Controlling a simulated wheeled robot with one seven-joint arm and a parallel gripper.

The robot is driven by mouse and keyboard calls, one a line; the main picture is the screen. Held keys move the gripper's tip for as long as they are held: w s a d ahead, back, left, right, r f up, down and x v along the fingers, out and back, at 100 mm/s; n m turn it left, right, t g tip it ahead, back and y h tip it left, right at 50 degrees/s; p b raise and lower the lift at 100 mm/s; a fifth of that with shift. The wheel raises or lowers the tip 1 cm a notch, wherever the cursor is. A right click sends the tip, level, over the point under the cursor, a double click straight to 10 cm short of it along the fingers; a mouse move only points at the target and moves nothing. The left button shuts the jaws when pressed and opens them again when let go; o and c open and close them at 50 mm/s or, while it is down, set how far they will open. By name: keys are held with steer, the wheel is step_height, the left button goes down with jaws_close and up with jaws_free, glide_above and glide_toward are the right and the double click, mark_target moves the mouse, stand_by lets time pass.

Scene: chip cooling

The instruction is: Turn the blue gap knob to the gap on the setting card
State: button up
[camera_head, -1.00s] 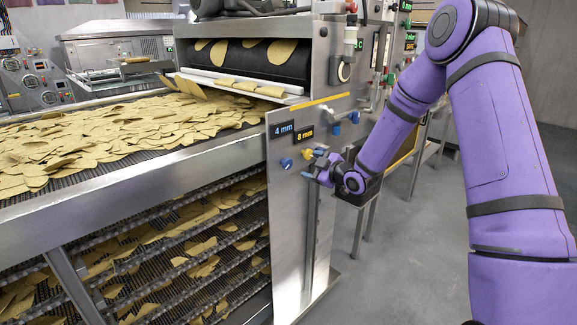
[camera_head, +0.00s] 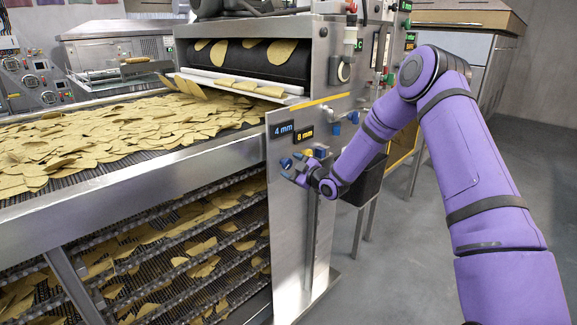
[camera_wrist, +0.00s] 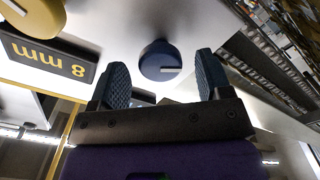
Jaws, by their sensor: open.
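The blue gap knob (camera_head: 286,163) is on the steel front panel below a display reading 4 mm in blue (camera_head: 283,130). My gripper (camera_head: 296,169) is open just in front of the panel, close to this knob on its right. In the wrist view the blue knob (camera_wrist: 160,58) shows between and beyond my two open fingers (camera_wrist: 162,82), apart from both. Its white pointer line lies about level, towards the right in that view. I cannot make out a setting card.
A yellow knob (camera_head: 308,153) sits right of the blue one, below a display reading 8 mm (camera_head: 303,134); it also shows in the wrist view (camera_wrist: 34,16). A dark bin (camera_head: 363,180) is right of the panel. The chip conveyor (camera_head: 150,175) is left.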

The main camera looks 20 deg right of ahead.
steer(key=shift+x, duration=1)
steer(key=c, duration=0.9)
steer(key=shift+m, duration=0.4)
steer(key=m, duration=0.4)
steer(key=shift+f+m, duration=0.1)
steer(key=shift+m, duration=0.3)
steer(key=m, duration=0.6)
steer(key=shift+s, duration=0.1)
steer(key=m, duration=0.6)
steer(key=shift+m, duration=0.4)
steer(key=m, duration=0.5)
